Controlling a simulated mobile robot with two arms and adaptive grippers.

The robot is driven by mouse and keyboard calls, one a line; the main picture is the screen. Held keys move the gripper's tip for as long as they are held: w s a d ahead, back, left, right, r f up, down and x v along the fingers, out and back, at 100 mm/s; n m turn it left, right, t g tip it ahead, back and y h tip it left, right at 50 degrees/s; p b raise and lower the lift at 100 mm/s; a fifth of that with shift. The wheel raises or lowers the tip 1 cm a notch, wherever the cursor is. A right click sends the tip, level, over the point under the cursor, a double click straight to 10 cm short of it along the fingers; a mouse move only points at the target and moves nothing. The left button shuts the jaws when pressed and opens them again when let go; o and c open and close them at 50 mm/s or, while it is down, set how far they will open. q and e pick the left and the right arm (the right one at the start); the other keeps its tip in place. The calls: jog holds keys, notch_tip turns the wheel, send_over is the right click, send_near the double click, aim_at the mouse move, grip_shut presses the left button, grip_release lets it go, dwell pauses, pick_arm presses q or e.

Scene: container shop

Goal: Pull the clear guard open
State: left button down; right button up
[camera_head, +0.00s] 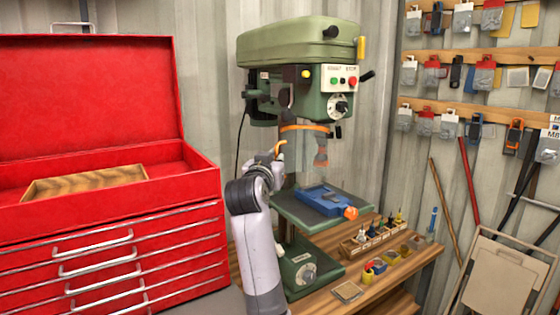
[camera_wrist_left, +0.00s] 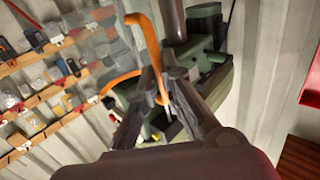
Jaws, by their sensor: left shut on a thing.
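The drill press (camera_head: 300,75) is green and stands on a wooden bench. Its clear guard (camera_head: 308,145) hangs below the head, with an orange band (camera_head: 303,127) along the top; the clear wall is hard to make out. An orange handle (camera_head: 281,146) stands at the guard's left side. My left gripper (camera_head: 278,155) is at this handle, shut on it. In the left wrist view, the orange handle (camera_wrist_left: 148,42) runs down between the fingertips of my left gripper (camera_wrist_left: 160,88). The see-through guard (camera_wrist_left: 105,50) shows faintly beside it. My right gripper is out of view.
A blue vise (camera_head: 322,200) sits on the press table below the guard. A red tool chest (camera_head: 100,240) with an open lid stands to the left. Small tools in a wooden rack (camera_head: 370,240) stand on the bench at right. A tool wall (camera_head: 480,60) is behind at right.

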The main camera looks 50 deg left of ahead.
pick_arm(q)
jog(key=shift+s+a, duration=0.1)
jog(key=shift+a, duration=0.3)
jog(key=c, duration=1.7)
grip_release()
jog(key=shift+s+d, duration=0.1)
jog(key=shift+s, duration=0.05)
jog(key=v, duration=1.1)
jog(key=shift+s+d, duration=0.25)
jog(key=shift+d, duration=0.05)
